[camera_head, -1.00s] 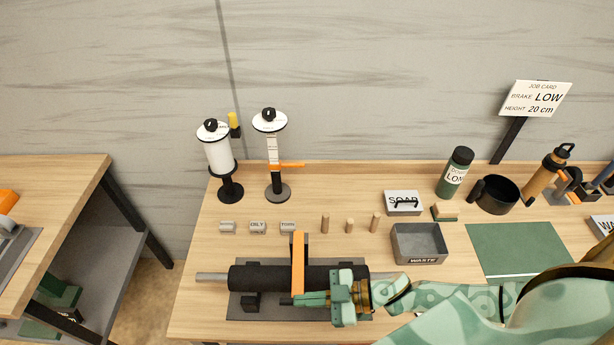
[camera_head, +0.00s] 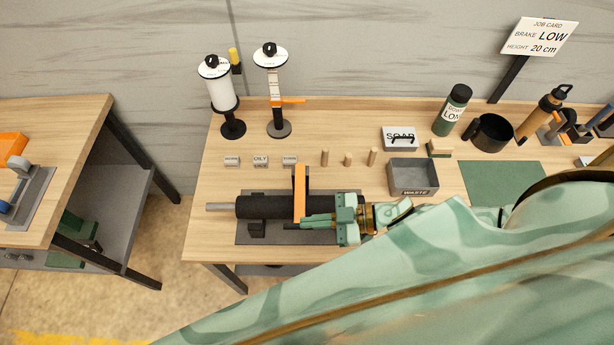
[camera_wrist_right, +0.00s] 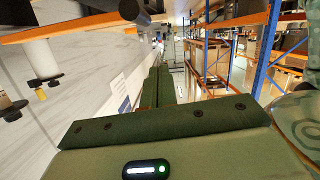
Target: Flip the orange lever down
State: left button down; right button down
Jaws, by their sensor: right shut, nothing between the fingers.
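The orange lever (camera_head: 299,193) is a flat bar that stands up across the black roller (camera_head: 262,207) on the bench; its top end is higher in the head view than the roller. My right gripper (camera_head: 303,221) is shut and empty. Its fingers point left, and their tips are close to the lever's lower end, in front of the roller. I cannot tell whether they touch it. The wrist view shows my shut green fingers (camera_wrist_right: 163,88); an orange bar crosses its upper left, but I cannot tell what it is. My left gripper is out of view.
A grey waste bin (camera_head: 414,178) and several wooden pegs stand behind the roller. Two dispensers (camera_head: 222,95) stand at the back left; the one on the right has a small orange arm. A job card (camera_head: 541,36) reads brake LOW, height 20 cm. A green mat (camera_head: 503,184) lies at right.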

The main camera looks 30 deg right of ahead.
jog(key=b+v, duration=0.1)
jog(key=v, duration=0.8)
jog(key=shift+f, duration=0.3)
